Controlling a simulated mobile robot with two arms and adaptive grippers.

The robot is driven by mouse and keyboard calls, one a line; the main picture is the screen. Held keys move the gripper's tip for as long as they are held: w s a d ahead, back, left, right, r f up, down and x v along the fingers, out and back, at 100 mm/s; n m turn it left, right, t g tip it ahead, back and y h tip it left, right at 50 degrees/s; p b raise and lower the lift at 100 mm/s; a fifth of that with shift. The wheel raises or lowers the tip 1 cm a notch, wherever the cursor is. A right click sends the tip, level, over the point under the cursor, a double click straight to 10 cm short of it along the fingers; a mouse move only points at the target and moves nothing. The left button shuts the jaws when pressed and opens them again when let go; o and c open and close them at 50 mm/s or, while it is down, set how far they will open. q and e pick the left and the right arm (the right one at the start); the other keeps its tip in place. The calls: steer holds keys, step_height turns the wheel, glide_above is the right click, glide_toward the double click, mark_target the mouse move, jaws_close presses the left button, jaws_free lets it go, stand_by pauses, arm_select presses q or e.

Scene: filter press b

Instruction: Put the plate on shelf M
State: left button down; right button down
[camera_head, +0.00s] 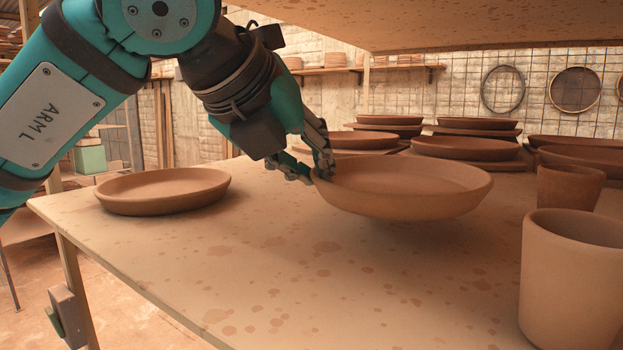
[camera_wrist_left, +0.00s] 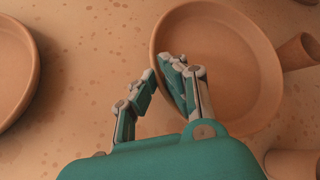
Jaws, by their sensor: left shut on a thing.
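A brown clay plate (camera_head: 405,188) is held by its left rim in my left gripper (camera_head: 312,172). The plate is close to level, and a shadow on the board below it suggests it is slightly above the surface. In the left wrist view the fingers (camera_wrist_left: 163,82) pinch the near-left rim of the plate (camera_wrist_left: 228,65). A second clay plate (camera_head: 163,189) sits flat on the board to the left; it also shows at the left edge of the wrist view (camera_wrist_left: 12,70). My right gripper is not in view. No shelf label is readable.
The spotted shelf board (camera_head: 280,290) is clear at the front. A large clay cup (camera_head: 572,285) and a smaller one (camera_head: 569,187) stand at the right. Several plates, some stacked, stand behind the held plate (camera_head: 465,147). Another board (camera_head: 440,22) hangs overhead.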

arm_select(q)
step_height(320, 180, down, 3)
steer(key=shift+r+p, duration=0.2)
steer(key=shift+p, duration=0.45)
steer(key=shift+f, duration=0.3)
steer(key=shift+w+f, duration=0.1)
steer(key=shift+f, duration=0.05)
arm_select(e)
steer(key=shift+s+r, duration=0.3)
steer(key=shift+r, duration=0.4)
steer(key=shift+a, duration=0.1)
arm_select(q)
steer(key=shift+d, duration=0.1)
steer(key=c, duration=1.5)
jaws_free()
steer(key=shift+f, duration=0.1)
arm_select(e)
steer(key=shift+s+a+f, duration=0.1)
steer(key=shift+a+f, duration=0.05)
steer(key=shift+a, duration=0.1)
